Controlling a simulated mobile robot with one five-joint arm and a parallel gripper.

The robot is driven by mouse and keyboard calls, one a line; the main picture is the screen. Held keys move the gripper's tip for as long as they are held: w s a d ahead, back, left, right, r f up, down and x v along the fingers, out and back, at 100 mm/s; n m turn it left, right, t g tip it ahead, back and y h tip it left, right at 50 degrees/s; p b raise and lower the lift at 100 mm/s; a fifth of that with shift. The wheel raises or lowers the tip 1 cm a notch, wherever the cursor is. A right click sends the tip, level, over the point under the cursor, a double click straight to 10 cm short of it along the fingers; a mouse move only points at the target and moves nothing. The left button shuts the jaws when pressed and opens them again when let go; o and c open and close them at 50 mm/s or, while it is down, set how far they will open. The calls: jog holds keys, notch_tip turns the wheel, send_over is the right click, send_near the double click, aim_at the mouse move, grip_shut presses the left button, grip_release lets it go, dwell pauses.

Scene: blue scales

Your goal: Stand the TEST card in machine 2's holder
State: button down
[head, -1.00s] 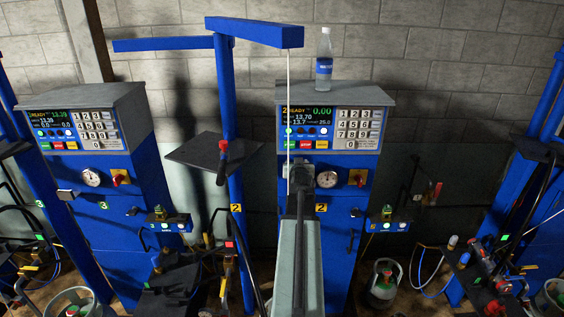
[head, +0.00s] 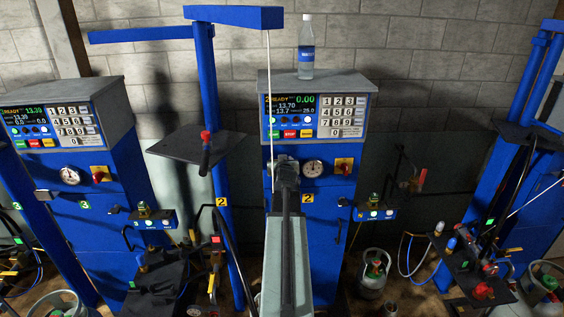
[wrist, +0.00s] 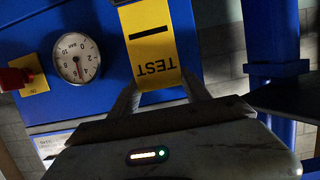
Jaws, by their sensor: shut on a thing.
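My gripper (wrist: 160,92) is shut on the lower end of the yellow TEST card (wrist: 155,45) in the wrist view. The card's lettering is upside down there, and a black slot or bar crosses it above the word. Blue machine 2 (head: 328,225) stands in the middle of the head view, its screen reading READY. My gripper (head: 286,168) is in front of its face, left of the gauge (head: 312,168), and hides what is behind it. The card cannot be made out in the head view. I cannot clearly make out the holder or whether the card touches it.
In the wrist view the gauge (wrist: 76,57) and red knob (wrist: 18,77) are left of the card. A bottle (head: 306,48) stands on machine 2. A blue post (head: 213,130) with a dark shelf (head: 185,146) is left of my arm. A hanging white rod (head: 270,80) is close by.

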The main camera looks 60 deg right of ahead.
jog(key=shift+f+b, duration=1.35)
jog(key=shift+f, duration=0.3)
jog(key=shift+f+b, duration=0.85)
jog(key=shift+b, duration=0.05)
jog(key=shift+c, duration=2.1)
grip_release()
jog(key=p+v, duration=0.2)
jog(key=v, duration=0.5)
jog(key=shift+s+a, duration=0.25)
jog(key=shift+a, duration=0.05)
jog(key=shift+w+r, duration=0.1)
